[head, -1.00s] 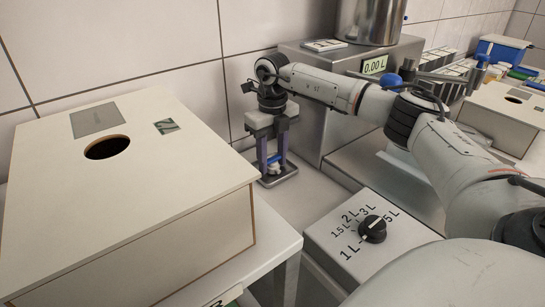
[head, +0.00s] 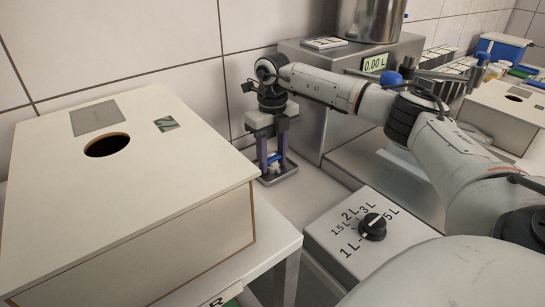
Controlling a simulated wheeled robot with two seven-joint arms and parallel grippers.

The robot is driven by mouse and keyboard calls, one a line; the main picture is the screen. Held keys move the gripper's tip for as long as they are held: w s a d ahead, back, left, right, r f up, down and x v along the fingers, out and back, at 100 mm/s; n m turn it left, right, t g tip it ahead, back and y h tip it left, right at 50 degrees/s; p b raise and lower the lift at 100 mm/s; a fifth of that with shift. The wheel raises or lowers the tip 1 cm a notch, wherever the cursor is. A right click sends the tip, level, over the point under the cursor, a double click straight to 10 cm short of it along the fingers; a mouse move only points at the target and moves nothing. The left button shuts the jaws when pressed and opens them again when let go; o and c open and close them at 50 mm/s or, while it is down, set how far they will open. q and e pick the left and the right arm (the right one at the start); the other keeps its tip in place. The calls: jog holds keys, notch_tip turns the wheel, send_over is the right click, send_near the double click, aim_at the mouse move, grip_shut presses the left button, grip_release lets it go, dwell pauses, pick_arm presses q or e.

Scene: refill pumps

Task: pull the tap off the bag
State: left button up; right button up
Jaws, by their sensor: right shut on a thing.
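My right gripper (head: 273,164) points down behind the box's right side, its two fingers on either side of a small blue and white piece (head: 274,157), which looks like the tap. It is shut on this piece, low in a dark grey frame-like holder (head: 287,173) on the bench. The piece is small and partly hidden by the fingers, so I cannot tell whether it touches the holder. I cannot make out a bag. My left gripper is out of view.
A pale box (head: 190,235) with a round dark hole (head: 107,145) fills the left. A dial panel (head: 345,238) stands front centre. A grey machine (head: 310,110) reading 0.00 L, with a metal vessel (head: 368,20), stands behind my right arm. A second box is at far right.

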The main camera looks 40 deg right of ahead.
jog(key=o, duration=1.3)
jog(key=shift+c, duration=0.2)
notch_tip(320, 180, up, 10)
jog(key=r, duration=0.1)
notch_tip(320, 180, up, 5)
jog(key=p, duration=0.5)
send_over(272, 157)
notch_tip(272, 157, up, 2)
jog(key=shift+r+b, duration=0.15)
jog(key=shift+b, duration=0.25)
